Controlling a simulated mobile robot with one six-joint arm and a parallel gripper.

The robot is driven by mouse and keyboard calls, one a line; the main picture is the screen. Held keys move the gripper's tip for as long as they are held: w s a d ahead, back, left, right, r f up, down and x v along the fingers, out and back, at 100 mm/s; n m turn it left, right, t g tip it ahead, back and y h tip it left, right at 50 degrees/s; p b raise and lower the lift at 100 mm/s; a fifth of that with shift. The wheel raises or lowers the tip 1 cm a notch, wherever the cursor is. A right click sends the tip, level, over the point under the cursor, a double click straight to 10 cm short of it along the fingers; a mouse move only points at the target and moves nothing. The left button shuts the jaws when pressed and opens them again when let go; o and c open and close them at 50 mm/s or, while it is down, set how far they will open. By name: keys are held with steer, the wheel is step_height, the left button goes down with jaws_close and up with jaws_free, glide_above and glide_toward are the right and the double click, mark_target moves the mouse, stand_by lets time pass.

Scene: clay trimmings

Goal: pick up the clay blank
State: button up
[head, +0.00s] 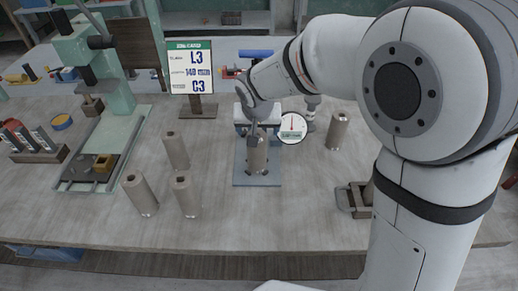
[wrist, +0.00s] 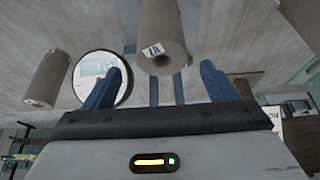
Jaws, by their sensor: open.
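A grey-brown clay blank (head: 258,158) stands upright on a blue-grey plate (head: 257,180) at the middle of the bench. My gripper (head: 253,137) is at its upper part, and the arm hides some of what lies behind. In the wrist view the two blue fingers of my gripper (wrist: 160,90) are spread apart. The blank (wrist: 158,30) shows beyond and between them, with a small white label near its end. The label's marks are too small to read surely. I see no finger touching the blank.
Several similar cylinders stand left of the plate, including one nearest the front (head: 140,194). Another (head: 337,132) stands to the right. A round dial (head: 292,127) is close beside my gripper. A job card (head: 191,68) stands behind. A green press (head: 100,100) is at left.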

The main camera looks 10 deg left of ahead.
mark_target(257, 152)
steer(key=s+p+x, duration=0.1)
steer(key=x, duration=0.5)
steer(key=shift+f, duration=0.35)
steer(key=shift+w, duration=0.1)
steer(key=c, duration=1.3)
steer(key=shift+a+r, duration=0.1)
steer(key=shift+c, duration=1.4)
steer(key=shift+r, duration=0.15)
